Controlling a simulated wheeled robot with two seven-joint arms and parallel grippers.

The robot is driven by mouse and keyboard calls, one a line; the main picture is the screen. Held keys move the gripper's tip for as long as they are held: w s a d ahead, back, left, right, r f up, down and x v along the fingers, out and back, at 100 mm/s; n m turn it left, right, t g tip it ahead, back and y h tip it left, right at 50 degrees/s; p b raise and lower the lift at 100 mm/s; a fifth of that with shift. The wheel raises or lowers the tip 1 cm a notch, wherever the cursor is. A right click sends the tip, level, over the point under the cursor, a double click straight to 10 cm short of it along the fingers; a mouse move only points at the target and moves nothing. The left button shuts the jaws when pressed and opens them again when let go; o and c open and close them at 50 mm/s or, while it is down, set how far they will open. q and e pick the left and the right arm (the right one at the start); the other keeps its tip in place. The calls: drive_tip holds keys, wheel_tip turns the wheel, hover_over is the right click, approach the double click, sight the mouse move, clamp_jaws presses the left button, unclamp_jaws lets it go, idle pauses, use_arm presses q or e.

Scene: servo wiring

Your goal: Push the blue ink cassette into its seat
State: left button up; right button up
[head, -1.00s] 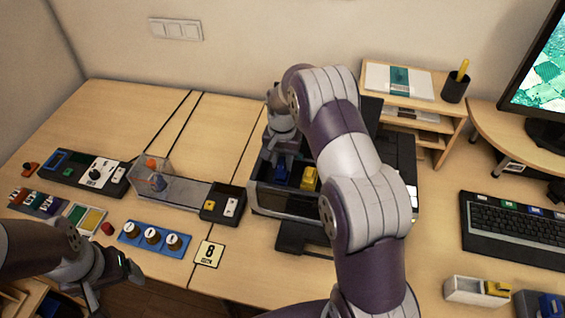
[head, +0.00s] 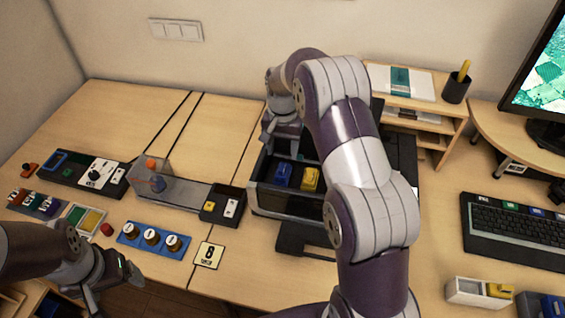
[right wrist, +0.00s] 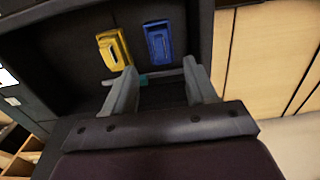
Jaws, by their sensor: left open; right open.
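The blue ink cassette (head: 283,175) is in the open bay of the dark printer (head: 290,205), left of the yellow cassette (head: 311,179). In the right wrist view the blue cassette (right wrist: 158,42) lies beyond my fingertips, beside the yellow one (right wrist: 114,48). I cannot tell whether it is fully seated. My right gripper (right wrist: 160,68) is open and empty; in the head view it is above the back of the bay, apart from the cassette. My left gripper (head: 118,284) is open and empty at the lower left, by the table's front edge.
Left of the printer stand a clear box on a grey rail (head: 170,188), a blue knob panel (head: 153,239) and a card marked 8 (head: 208,255). A wooden shelf (head: 425,105) and keyboard (head: 515,228) are on the right. My right arm crosses over the printer's right side.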

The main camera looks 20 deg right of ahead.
sight(282, 166)
wheel_tip(282, 166, up, 4)
drive_tip(key=p, duration=0.2)
drive_tip(key=s+a+r+n, duration=0.1)
drive_tip(key=s+a+n, duration=0.2)
drive_tip(key=s, duration=0.8)
drive_tip(key=s+a+r+n+t, duration=0.1)
drive_tip(key=s+a+n, duration=0.3)
drive_tip(key=s, duration=0.7)
drive_tip(key=shift+s+n, duration=0.25)
drive_tip(key=shift+n, duration=0.05)
